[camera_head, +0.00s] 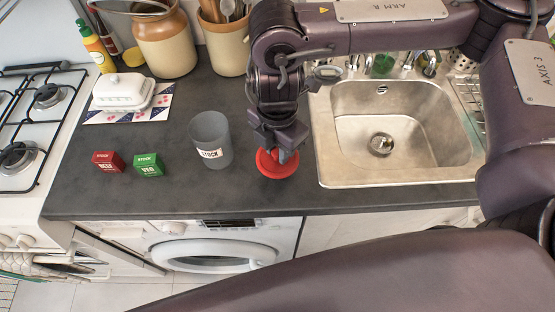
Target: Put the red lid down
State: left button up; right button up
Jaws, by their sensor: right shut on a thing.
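The red lid (277,168) is a round disc at the right part of the dark counter, between the stock pot and the sink. My right gripper (281,153) points down over it and is shut on the lid, at its middle. The lid is at or very close to the counter surface; I cannot tell whether it touches. The grey pot labelled STOCK (211,140) stands to the left of the lid, with its top open. My left gripper is not in view.
Red (108,162) and green (148,165) stock boxes stand left of the pot. A white butter dish (123,90) sits behind them on a patterned mat. Crocks stand at the back. The sink (400,125) lies to the right. The counter's front edge is close to the lid.

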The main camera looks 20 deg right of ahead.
aim_at(276, 163)
jog(key=shift+w+a+f, duration=0.1)
jog(key=shift+f, duration=0.7)
notch_tip(276, 163, down, 3)
jog(key=shift+f, duration=0.35)
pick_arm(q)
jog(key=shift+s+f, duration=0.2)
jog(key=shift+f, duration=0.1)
pick_arm(e)
jog(key=shift+f, duration=0.1)
jog(key=o, duration=0.9)
jog(key=shift+o, duration=0.2)
